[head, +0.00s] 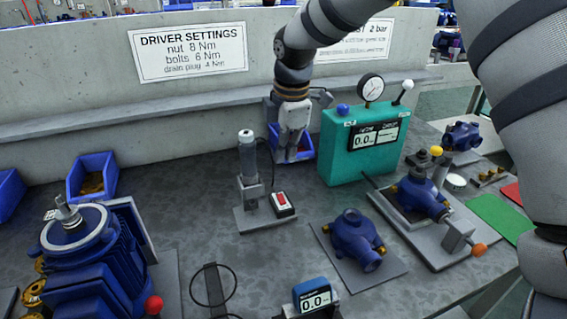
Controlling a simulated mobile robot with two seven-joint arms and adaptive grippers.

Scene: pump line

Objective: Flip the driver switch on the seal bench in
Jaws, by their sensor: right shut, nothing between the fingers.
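The driver switch (283,203) is a small light box with a red rocker on top. It sits on the bench at the right of the driver stand's foot; which way the rocker is tipped is too small to tell. The driver (247,160) stands upright in its grey stand just left of the switch. My right gripper (291,157) points down with its fingers shut and empty. It appears above and behind the switch, apart from it, in front of a blue bin. My left gripper is not in view.
A green test box (347,158) with a gauge stands right of my gripper. A blue pump (355,238) lies on a grey mat in front. A large blue motor (92,262) fills the front left. A blue bin (92,177) stands at the wall.

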